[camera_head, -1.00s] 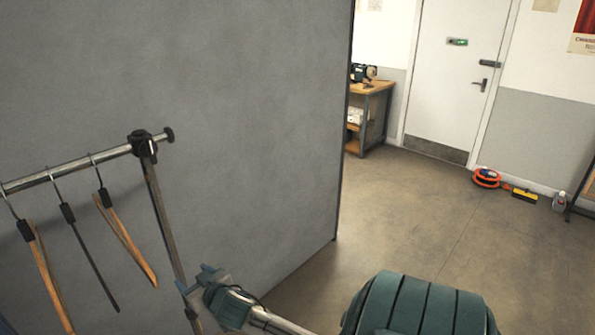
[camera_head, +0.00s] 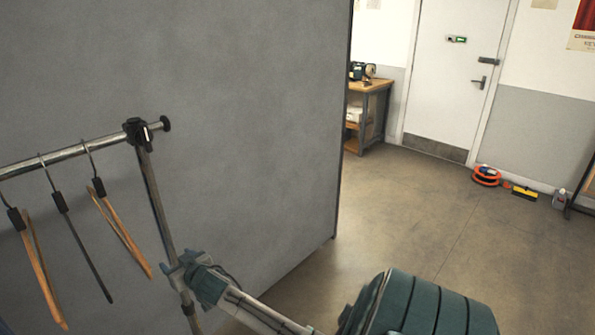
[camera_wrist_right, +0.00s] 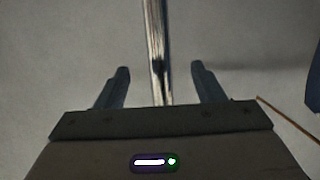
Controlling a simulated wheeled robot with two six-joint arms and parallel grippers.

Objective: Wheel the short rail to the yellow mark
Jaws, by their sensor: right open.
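The short rail (camera_head: 72,156) stands at the left in the head view, a metal bar on an upright post (camera_head: 155,195). Its base is out of view. Wooden hangers (camera_head: 122,235) and a dark hanger hang from the bar. My right gripper (camera_head: 172,274) is at the post's lower visible part. In the right wrist view the post (camera_wrist_right: 156,40) runs between the two open fingers of my right gripper (camera_wrist_right: 160,68), with a gap on each side. My left gripper is not in view. I see no yellow floor mark.
A large grey panel (camera_head: 250,120) stands close behind the rail. Open floor (camera_head: 400,215) lies to its right, before a white door (camera_head: 453,80). A wooden bench (camera_head: 370,88), an orange reel (camera_head: 486,176) and a yellow item (camera_head: 524,193) are along the far side.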

